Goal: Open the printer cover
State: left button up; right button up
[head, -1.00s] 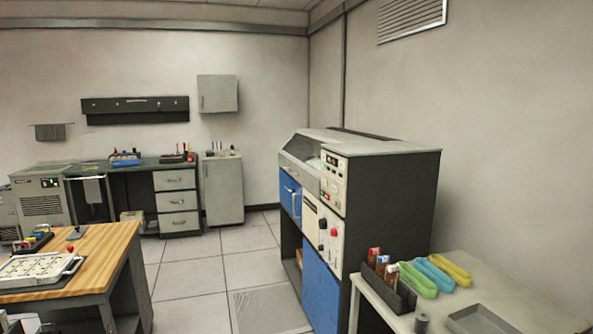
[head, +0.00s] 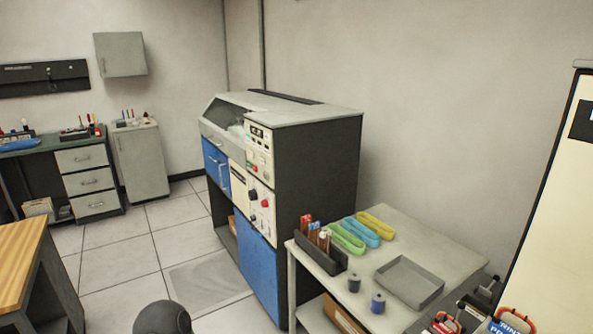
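The printer is the tall machine (head: 320,165) right of the middle in the head view, with dark sides, blue front panels and a grey top. Its cover (head: 222,122) is the sloped front part with a dark window at the upper left, and it looks shut. A control panel (head: 259,155) with buttons and dials sits at the near end of the front. Neither of my grippers can be made out. A dark rounded shape (head: 162,318) at the bottom edge may be part of my own arm, but I cannot tell.
A wooden table (head: 20,262) is at the left. Tiled floor (head: 150,240) before the printer is clear.

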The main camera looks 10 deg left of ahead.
aim_at(224, 109)
jog(key=i+j+u, duration=0.8)
jog(key=i+u, duration=0.55)
jog(key=i, duration=0.2)
jog(key=i+z, duration=0.1)
jog(key=i, duration=0.4)
jog(key=i+j+z, duration=0.1)
jog(key=i, duration=0.4)
jog(key=i+j, duration=0.15)
jog(key=i, duration=0.3)
jog(key=i+j+z, duration=0.15)
jog(key=i, duration=0.35)
